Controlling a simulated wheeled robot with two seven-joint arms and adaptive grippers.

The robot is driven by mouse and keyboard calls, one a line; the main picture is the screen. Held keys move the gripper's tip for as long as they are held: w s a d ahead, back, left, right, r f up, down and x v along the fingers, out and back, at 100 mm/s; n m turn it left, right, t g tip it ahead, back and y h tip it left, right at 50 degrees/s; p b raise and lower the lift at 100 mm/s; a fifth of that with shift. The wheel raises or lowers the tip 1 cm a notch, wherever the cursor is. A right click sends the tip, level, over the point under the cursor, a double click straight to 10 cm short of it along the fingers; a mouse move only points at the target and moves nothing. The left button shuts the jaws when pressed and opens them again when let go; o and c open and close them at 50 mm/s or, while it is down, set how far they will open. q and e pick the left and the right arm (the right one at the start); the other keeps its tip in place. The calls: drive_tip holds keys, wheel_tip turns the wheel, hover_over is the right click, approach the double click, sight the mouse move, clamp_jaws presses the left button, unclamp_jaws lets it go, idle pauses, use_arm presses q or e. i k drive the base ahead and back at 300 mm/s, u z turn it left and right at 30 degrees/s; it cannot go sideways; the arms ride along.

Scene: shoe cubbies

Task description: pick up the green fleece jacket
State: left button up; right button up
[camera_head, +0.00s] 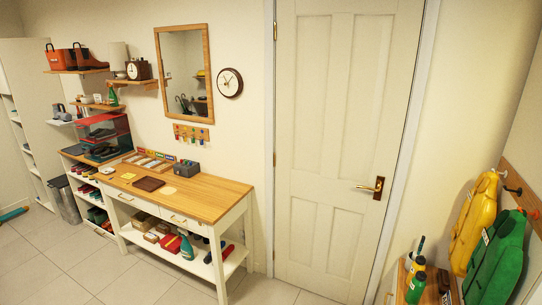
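A green jacket (497,262) hangs from a peg on a wooden rail at the far right of the head view. Its lower part runs near the picture's bottom edge. A white tag shows near its top left. A yellow jacket (474,222) hangs to its left, close beside it. Neither of my grippers is in view, so I cannot see where they are relative to the jacket.
A wooden peg rail (522,188) holds the jackets. Below them, bottles (416,286) stand on a wooden surface. A closed white door (335,140) fills the middle. A wooden-topped table (190,190) stands along the left wall.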

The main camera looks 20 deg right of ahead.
sight(493, 266)
drive_tip(key=z, duration=0.85)
drive_tip(key=i, duration=0.85)
drive_tip(key=z, duration=0.8)
